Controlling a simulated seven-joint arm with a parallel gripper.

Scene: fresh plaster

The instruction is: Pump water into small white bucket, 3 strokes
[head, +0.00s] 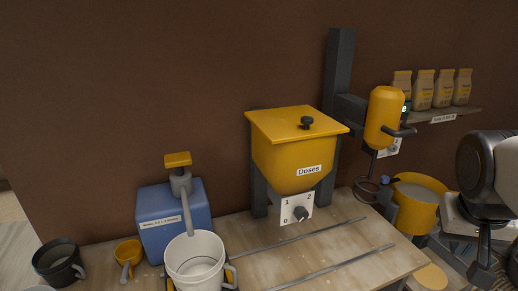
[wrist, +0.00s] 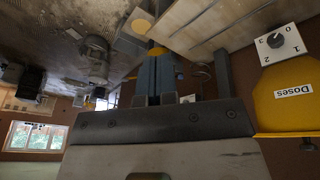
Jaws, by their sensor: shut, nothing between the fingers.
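The blue water tank (head: 176,222) stands at the left against the wall, with a label on its front. Its pump has a yellow press pad (head: 178,159) on top, standing raised above a grey collar. A grey spout (head: 187,212) slopes down from the pump to the mouth of the small white bucket (head: 208,243). The bucket is upright with a grey handle on its right; I cannot tell whether it holds water. My gripper (wrist: 154,52) is shut and empty in the wrist view, its blue-grey fingers together. In the head view my arm is at the far right, well away from the pump.
A yellow hopper (head: 290,150) marked "Doses" with a dial (head: 297,210) stands mid-bench. A yellow mixer (head: 384,115) hangs above a yellow bucket (head: 411,215) at right. A dark mug (head: 57,260) and yellow scoop (head: 127,252) are at left. Bottles (head: 423,90) stand on the shelf.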

